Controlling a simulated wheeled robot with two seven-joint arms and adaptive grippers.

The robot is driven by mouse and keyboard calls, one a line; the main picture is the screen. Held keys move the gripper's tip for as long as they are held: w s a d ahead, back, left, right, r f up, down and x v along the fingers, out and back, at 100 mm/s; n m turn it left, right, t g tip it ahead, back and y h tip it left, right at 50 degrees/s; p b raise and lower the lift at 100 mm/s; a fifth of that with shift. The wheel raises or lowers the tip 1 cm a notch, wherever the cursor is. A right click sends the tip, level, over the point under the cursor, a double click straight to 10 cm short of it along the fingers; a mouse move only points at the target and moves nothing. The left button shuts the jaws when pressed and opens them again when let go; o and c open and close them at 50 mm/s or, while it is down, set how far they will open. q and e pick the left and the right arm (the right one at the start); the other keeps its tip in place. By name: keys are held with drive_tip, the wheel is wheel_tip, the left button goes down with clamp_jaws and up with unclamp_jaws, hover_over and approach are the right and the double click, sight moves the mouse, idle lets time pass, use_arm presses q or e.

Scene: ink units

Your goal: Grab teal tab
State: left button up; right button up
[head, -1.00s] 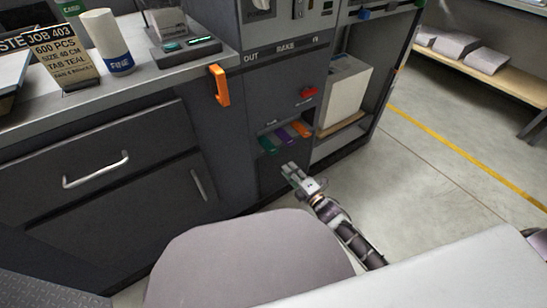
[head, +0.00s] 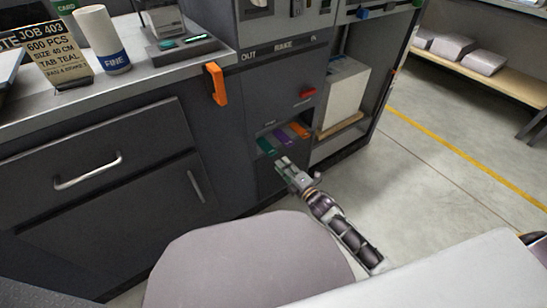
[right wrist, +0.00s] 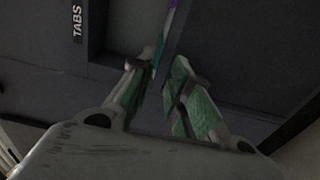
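The teal tab (head: 265,146) sticks out of the low slot in the dark cabinet front, leftmost of three tabs. My right gripper (head: 282,163) is just below and to the right of it in the head view. In the right wrist view the two fingers (right wrist: 163,68) are apart, with a gap between them. A thin teal edge (right wrist: 158,52) shows at the tips, close to the left finger; contact cannot be told. My left gripper is not in view.
The purple tab (head: 282,138) and orange tab (head: 299,130) sit right beside the teal one. A red lever (head: 308,93) is above them. An orange handle (head: 216,84) sticks out at the left. An open bay with a pale block (head: 345,92) is at the right.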

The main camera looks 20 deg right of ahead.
sight(269, 149)
drive_tip(key=shift+b+x, duration=1.15)
drive_tip(key=shift+x, duration=2)
drive_tip(key=shift+w, duration=0.1)
drive_tip(key=shift+c, duration=0.2)
clamp_jaws()
drive_tip(key=shift+f, duration=0.1)
